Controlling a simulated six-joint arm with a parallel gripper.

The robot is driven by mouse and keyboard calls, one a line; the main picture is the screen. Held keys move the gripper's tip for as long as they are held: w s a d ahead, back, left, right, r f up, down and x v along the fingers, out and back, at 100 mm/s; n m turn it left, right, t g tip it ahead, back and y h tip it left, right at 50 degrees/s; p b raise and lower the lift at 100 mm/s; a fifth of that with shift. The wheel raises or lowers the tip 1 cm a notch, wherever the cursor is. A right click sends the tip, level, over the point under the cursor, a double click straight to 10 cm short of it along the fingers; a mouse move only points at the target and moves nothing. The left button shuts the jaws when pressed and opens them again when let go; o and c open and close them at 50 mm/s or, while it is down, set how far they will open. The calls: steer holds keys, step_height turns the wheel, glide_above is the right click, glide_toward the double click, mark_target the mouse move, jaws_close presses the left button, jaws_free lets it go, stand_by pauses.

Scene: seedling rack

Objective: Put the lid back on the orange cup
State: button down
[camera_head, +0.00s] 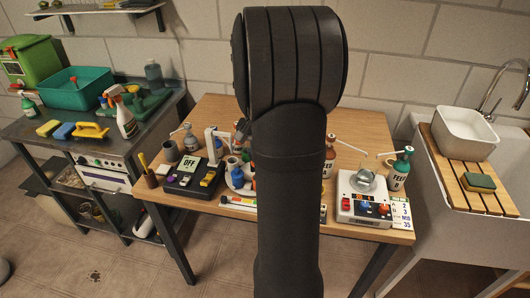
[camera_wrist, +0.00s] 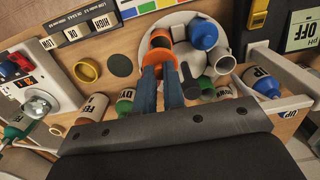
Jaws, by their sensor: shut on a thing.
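In the wrist view my gripper (camera_wrist: 160,75) has two blue fingers close together, shut on an orange piece (camera_wrist: 159,57) at their tips. Its shape is mostly hidden; I cannot tell whether it is a lid or part of a cup. Just beyond it an orange cup-like thing (camera_wrist: 161,38) lies in or over a round white dish (camera_wrist: 183,20). I cannot tell whether the two orange parts touch. A flat dark disc (camera_wrist: 120,65) lies on the table left of the fingers. In the head view my arm hides the gripper and the middle of the table.
A blue-topped container (camera_wrist: 203,36) and grey cups (camera_wrist: 222,64) crowd the fingers' right side. A yellow cup (camera_wrist: 87,70) stands left.

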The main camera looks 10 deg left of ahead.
steer(key=shift+f, duration=2.85)
steer(key=shift+f, duration=0.2)
steer(key=c, duration=1)
jaws_free()
steer(key=shift+o, duration=0.2)
steer(key=shift+r, duration=0.15)
steer(key=shift+r, duration=3.4)
jaws_close()
